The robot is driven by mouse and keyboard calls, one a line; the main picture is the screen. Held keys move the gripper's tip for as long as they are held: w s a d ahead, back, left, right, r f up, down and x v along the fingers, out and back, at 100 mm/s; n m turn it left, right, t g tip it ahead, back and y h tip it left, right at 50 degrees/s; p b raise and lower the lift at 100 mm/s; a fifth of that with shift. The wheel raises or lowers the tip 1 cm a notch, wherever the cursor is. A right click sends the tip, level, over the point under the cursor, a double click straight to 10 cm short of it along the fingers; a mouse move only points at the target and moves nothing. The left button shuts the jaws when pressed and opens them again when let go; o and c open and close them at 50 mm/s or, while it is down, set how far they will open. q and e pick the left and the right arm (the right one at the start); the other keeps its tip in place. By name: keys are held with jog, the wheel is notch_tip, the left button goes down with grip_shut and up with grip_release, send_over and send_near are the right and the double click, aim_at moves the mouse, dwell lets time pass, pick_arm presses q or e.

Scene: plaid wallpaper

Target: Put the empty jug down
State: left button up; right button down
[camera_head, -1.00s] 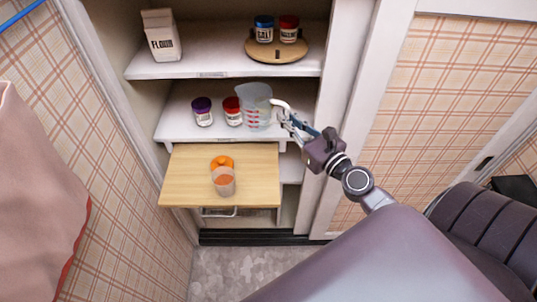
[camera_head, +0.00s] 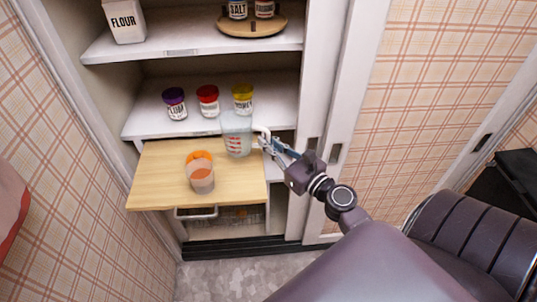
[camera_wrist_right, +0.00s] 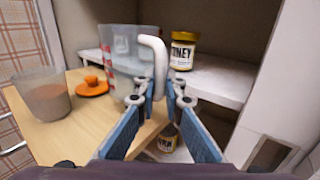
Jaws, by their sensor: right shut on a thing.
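The empty clear jug (camera_head: 237,136) with red markings is upright over the right rear part of the pull-out wooden board (camera_head: 150,190). My right gripper (camera_head: 268,142) is shut on its white handle. In the right wrist view the handle (camera_wrist_right: 154,50) runs down between the fingertips (camera_wrist_right: 158,92), and the jug body (camera_wrist_right: 122,45) stands just beyond. I cannot tell whether its base touches the board. My left gripper is not in view.
Purple (camera_head: 175,104), red (camera_head: 208,101) and yellow-lidded (camera_head: 243,99) jars line the shelf behind. The board's left and front right are bare.

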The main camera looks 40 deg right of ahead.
jog(key=shift+f+b, duration=0.65)
jog(key=shift+f, duration=1.1)
jog(key=shift+f, duration=0.1)
jog(key=c, duration=2)
grip_release()
jog(key=shift+c, duration=0.2)
